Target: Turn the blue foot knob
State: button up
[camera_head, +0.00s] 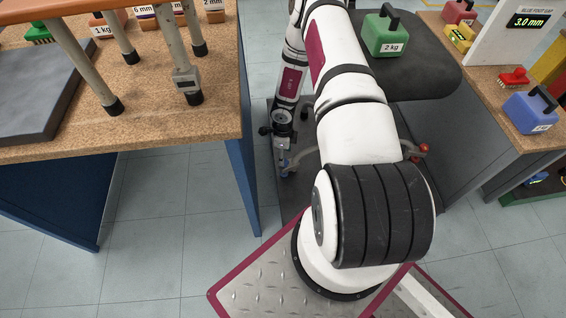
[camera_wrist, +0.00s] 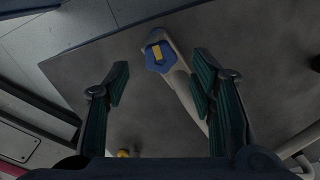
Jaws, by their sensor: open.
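The blue foot knob (camera_wrist: 159,57) shows in the wrist view as a lobed blue cap with a yellow mark. It sits at the end of a pale tubular leg (camera_wrist: 187,92), above a dark grey surface. My gripper (camera_wrist: 162,78) is open, with one dark green-padded finger on each side of the picture. The knob appears between the fingers and a little beyond their tips; no contact shows. In the head view a small patch of blue (camera_head: 287,166) shows low by my wrist, partly hidden; I cannot tell for certain that it is the same knob.
A workbench (camera_head: 190,128) with upright legs and a dark slab stands at left. A red knob (camera_head: 424,148) is at right of my arm. Another bench (camera_head: 541,141) holds a blue weight (camera_head: 530,112).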

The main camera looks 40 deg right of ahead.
jog(key=shift+f+b, duration=0.75)
jog(key=shift+f, duration=1.55)
jog(key=c, duration=1.2)
